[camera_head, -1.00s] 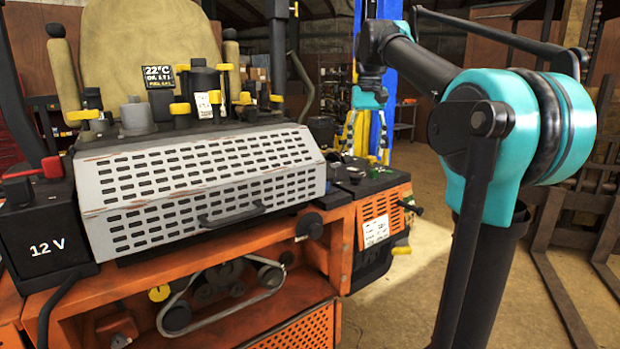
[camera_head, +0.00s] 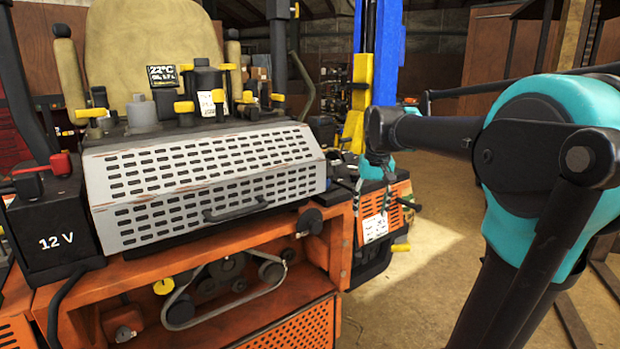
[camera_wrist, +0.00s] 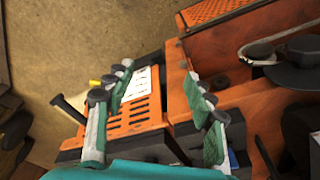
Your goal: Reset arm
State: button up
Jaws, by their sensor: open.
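My gripper (camera_head: 371,205) hangs to the right of the mower's front grille, in front of the orange slotted panel (camera_head: 398,211) with a white label. In the wrist view my gripper (camera_wrist: 157,82) is open and empty. Its green-padded fingers stand wide apart over the orange slotted panel (camera_wrist: 128,122) and the label (camera_wrist: 138,84). I cannot tell how far the fingers are from the panel. My teal and black arm crosses the right side of the head view.
The mower's grey perforated cover (camera_head: 205,185) has a black handle and sits above the orange body. A black 12 V battery (camera_head: 55,225) stands at left. A blue and yellow lift post (camera_head: 386,55) rises behind. Open floor (camera_head: 435,260) lies to the right.

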jog(key=s+d+f+t, duration=0.1)
jog(key=s+f, duration=0.8)
jog(key=f, duration=0.3)
jog(key=s+d+f+t, duration=0.1)
jog(key=s+f, duration=0.9)
jog(key=f, duration=0.3)
jog(key=shift+d+t, duration=0.15)
jog(key=shift+t, duration=0.15)
jog(key=shift+w, duration=0.1)
